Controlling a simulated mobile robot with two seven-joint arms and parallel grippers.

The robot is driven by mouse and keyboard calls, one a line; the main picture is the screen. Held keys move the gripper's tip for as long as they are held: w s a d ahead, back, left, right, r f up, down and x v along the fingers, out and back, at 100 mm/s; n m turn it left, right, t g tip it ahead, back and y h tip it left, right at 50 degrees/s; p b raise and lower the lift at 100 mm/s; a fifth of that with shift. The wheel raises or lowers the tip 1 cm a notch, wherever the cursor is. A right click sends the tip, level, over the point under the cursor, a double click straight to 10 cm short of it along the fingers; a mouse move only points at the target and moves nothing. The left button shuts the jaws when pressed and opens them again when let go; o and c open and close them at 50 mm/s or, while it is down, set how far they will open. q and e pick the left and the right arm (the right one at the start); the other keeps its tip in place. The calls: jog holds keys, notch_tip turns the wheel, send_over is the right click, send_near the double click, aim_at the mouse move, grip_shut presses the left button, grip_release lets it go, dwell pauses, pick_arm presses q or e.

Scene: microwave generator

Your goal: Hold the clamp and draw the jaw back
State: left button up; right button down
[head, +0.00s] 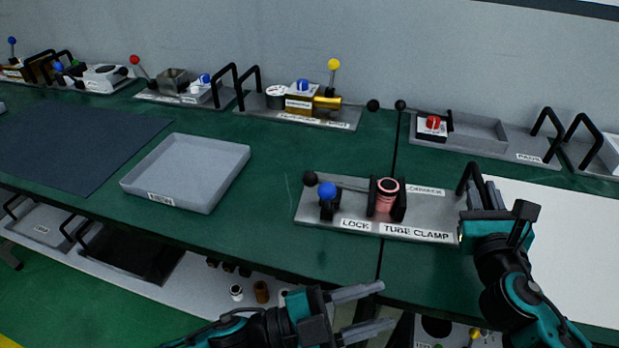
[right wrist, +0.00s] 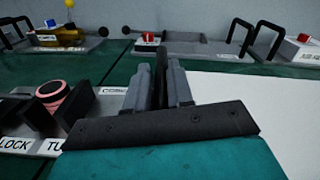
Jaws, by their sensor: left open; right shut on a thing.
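The tube clamp (head: 420,220) is a grey metal plate labelled "LOCK" and "TUBE CLAMP" on the green bench. On it, a pink ribbed tube (head: 387,196) stands between two black jaws (head: 372,196); the tube also shows in the right wrist view (right wrist: 68,98). A blue knob (head: 327,189) and a black ball knob (head: 310,178) sit at its left end. My right gripper (head: 480,188) is shut on the black handle (head: 464,183) at the plate's right end; the handle shows between its fingers in the right wrist view (right wrist: 160,68).
A grey tray (head: 190,140) lies left of the clamp and a dark mat (head: 75,140) further left. Several fixtures with levers and handles line the back, including a yellow-knobbed one (head: 345,122). A white sheet (head: 570,235) covers the right side. Green bench between tray and clamp is clear.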

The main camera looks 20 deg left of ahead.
pick_arm(q)
jog(key=w+r+n+t+h, duration=0.1)
jog(key=w+r+n+t, duration=0.25)
jog(key=r+n, duration=0.65)
jog(key=r+n+t+y, duration=0.1)
jog(key=n+t+y, duration=0.3)
jog(key=n+y, duration=0.9)
send_over(304, 182)
jog(key=s+d, duration=0.2)
jog(key=s, duration=0.1)
jog(key=n+h, duration=0.2)
jog(key=s+a+f+g, duration=0.1)
jog(key=s+a+f, duration=0.1)
jog(key=s+a+f+g, duration=0.1)
jog(key=s+a+f, duration=0.1)
jog(key=f, duration=0.1)
jog(key=s+a+f+g, duration=0.1)
jog(key=s+a+f, duration=0.1)
jog(key=shift+s+f+n+y, duration=0.1)
jog(key=shift+f+n+y, duration=0.2)
jog(key=shift+y, duration=0.1)
jog(key=x, duration=1.1)
jog(key=shift+w+d+f, duration=0.1)
jog(key=shift+w, duration=0.25)
grip_shut()
